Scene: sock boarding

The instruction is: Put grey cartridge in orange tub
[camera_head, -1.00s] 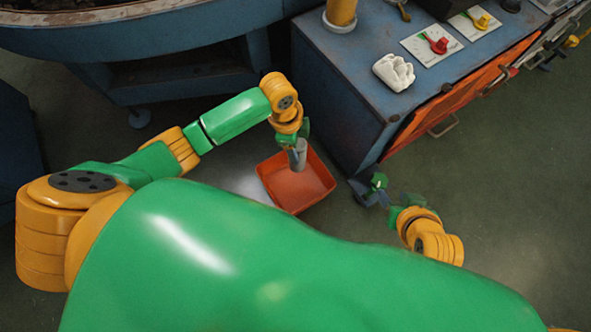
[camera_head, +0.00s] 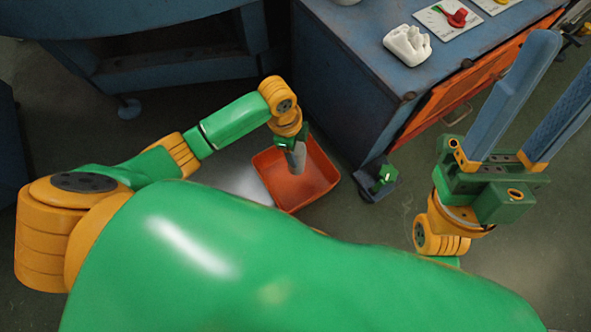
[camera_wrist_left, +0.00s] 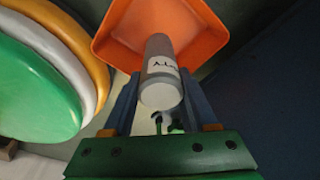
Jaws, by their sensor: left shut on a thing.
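The grey cartridge (camera_head: 297,158) is in my left gripper (camera_head: 292,144), over the open orange tub (camera_head: 316,192) in the head view. In the left wrist view the cartridge (camera_wrist_left: 161,72), with a white label, sits between the two blue fingers of the left gripper (camera_wrist_left: 160,88). The orange tub (camera_wrist_left: 207,22) shows beyond it. I cannot tell how far the cartridge's lower end is above the tub's floor. My right gripper (camera_head: 535,85) is at the right of the head view, with its long blue fingers apart and nothing between them.
A blue cabinet (camera_head: 340,60) with an orange front stands behind and right of the tub. A white crumpled item (camera_head: 407,45) and a card with a red part (camera_head: 452,17) lie on it. A blue bench (camera_head: 150,60) stands at the back left.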

